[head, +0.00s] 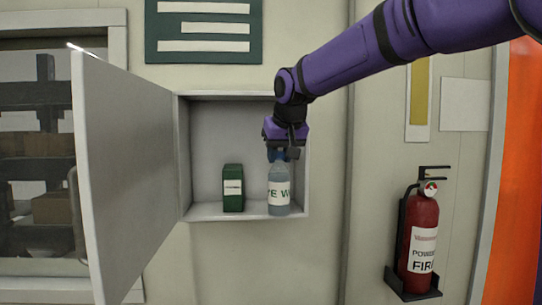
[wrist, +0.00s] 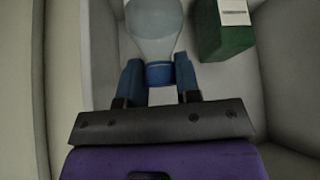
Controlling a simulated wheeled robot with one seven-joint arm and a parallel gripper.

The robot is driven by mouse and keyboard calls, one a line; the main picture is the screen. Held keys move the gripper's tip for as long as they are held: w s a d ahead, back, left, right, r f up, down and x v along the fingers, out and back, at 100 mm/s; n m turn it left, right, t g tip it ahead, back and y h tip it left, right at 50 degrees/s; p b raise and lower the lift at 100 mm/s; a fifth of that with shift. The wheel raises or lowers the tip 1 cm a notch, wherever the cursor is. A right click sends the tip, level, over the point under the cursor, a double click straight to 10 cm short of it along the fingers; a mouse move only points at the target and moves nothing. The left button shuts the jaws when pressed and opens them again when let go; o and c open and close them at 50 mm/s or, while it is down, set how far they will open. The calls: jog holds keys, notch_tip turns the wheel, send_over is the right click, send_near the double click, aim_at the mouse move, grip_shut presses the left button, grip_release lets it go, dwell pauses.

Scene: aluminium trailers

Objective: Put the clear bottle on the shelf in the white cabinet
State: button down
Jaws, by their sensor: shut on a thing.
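The clear bottle (head: 279,192), with a white label and a blue cap, is upright at the right end of the white cabinet (head: 245,102). Its base is at the level of the shelf (head: 250,211); I cannot tell whether it touches. My gripper (head: 281,155) reaches in from above and is shut on the bottle at its cap. In the wrist view the blue fingers (wrist: 159,82) sit on both sides of the blue cap (wrist: 160,73), and the bottle body (wrist: 155,25) extends beyond them.
A green box (head: 233,188) stands on the shelf left of the bottle, with a gap between. The cabinet door (head: 128,175) is swung open to the left. A red fire extinguisher (head: 421,240) hangs on the wall at right.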

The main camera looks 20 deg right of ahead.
jog(key=w, duration=0.6)
jog(key=shift+f, duration=0.35)
jog(key=c, duration=0.8)
grip_release()
jog(key=shift+f, duration=0.1)
jog(key=s+r, duration=0.1)
jog(key=s, duration=0.4)
jog(key=s+r, duration=0.2)
jog(key=s, duration=0.3)
jog(key=s+r, duration=0.1)
jog(key=s, duration=0.3)
jog(key=shift+s+r, duration=0.25)
jog(key=shift+s, duration=0.15)
